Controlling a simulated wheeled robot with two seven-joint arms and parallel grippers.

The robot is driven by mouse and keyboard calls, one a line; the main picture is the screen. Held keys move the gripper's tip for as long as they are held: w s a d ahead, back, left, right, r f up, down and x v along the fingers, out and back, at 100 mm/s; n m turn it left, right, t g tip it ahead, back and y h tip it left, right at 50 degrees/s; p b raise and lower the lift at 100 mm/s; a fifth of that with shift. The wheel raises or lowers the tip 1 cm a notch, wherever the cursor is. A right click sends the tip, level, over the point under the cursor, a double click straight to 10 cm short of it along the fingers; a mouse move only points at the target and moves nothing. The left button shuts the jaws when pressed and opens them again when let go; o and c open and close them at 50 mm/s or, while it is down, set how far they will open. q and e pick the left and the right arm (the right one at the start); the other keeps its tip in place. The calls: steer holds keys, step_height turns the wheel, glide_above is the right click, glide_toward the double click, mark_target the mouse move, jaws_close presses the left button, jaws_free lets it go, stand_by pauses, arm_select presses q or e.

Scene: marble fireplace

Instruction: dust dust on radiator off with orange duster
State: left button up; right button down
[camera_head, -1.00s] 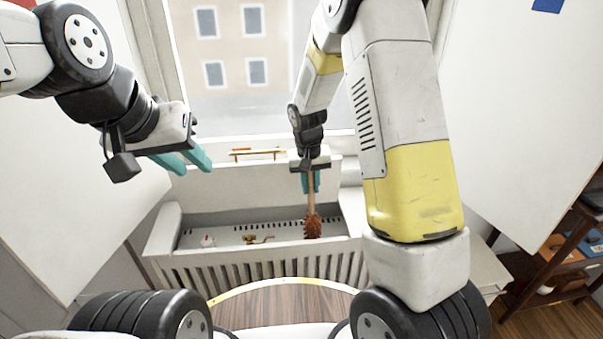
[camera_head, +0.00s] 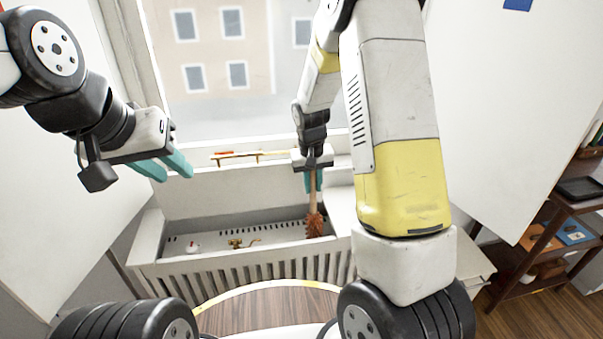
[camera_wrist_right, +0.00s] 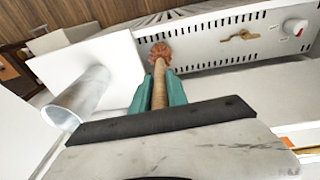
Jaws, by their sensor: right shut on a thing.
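The orange duster (camera_head: 315,224) has a wooden handle and a bristly head. My right gripper (camera_head: 314,178) is shut on its handle, and the duster hangs head down at the right end of the white radiator (camera_head: 205,277). I cannot tell whether the head touches the radiator. No dust is clearly visible. My left gripper (camera_head: 170,164) is open and empty, to the left above the radiator.
A brass valve (camera_head: 238,243) and a white knob (camera_head: 193,248) are on the radiator's top. A small gold-coloured rail (camera_head: 250,155) is on the sill under the window. A dark wooden shelf (camera_head: 540,240) stands at the right. Pale panels flank both sides.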

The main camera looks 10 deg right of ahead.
steer(key=shift+r, duration=0.1)
step_height(320, 180, up, 17)
stand_by(1.0)
stand_by(0.8)
